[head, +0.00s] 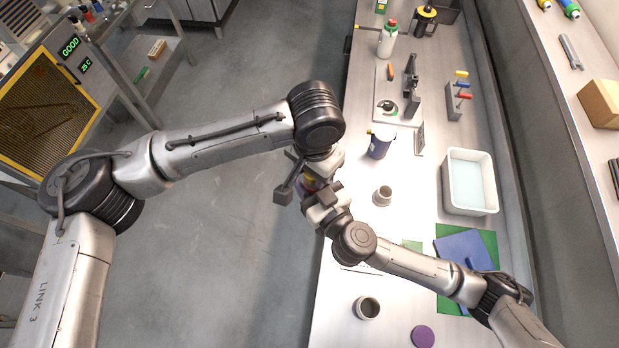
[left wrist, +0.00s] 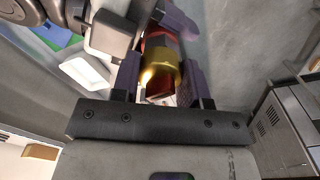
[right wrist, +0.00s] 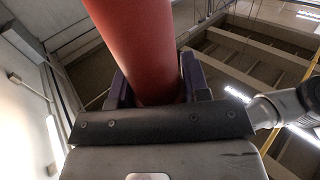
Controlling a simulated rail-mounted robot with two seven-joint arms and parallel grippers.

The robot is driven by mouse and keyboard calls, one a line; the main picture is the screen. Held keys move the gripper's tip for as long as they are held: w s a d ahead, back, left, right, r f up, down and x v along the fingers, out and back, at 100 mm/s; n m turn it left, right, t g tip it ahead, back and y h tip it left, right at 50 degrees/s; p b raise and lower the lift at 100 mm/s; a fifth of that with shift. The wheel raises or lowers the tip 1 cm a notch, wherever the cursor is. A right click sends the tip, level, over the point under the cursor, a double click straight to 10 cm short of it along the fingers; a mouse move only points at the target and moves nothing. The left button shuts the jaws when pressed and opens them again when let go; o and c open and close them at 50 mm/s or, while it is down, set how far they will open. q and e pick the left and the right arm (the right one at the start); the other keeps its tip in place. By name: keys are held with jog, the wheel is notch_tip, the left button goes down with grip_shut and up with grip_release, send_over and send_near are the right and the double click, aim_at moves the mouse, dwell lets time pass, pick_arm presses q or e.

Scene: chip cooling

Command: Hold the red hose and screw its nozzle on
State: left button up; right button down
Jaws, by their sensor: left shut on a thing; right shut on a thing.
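My left gripper (head: 312,176) and right gripper (head: 312,192) meet in front of the bench's left edge. In the left wrist view, my left gripper (left wrist: 162,84) is shut on the brass-coloured nozzle (left wrist: 161,72). The red hose (left wrist: 160,42) shows right beyond the nozzle, in line with it, with my right gripper's purple fingers around it. In the right wrist view, my right gripper (right wrist: 155,88) is shut on the thick red hose (right wrist: 134,45). Nozzle and hose look end to end; I cannot tell whether the threads are engaged. In the head view the arms mostly hide both.
The bench holds a dark blue cup (head: 380,143), a small grey cup (head: 383,195), another cup (head: 367,308), a white water basin (head: 470,180) and a blue board (head: 465,250). The floor between is clear.

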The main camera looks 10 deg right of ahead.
pick_arm(q)
jog(key=o, duration=1)
jog(key=shift+r, duration=0.1)
jog(key=shift+r, duration=2.15)
jog(key=shift+r, duration=0.1)
jog(key=shift+c, duration=0.3)
jog(key=shift+r+n, duration=0.8)
jog(key=shift+r, duration=0.85)
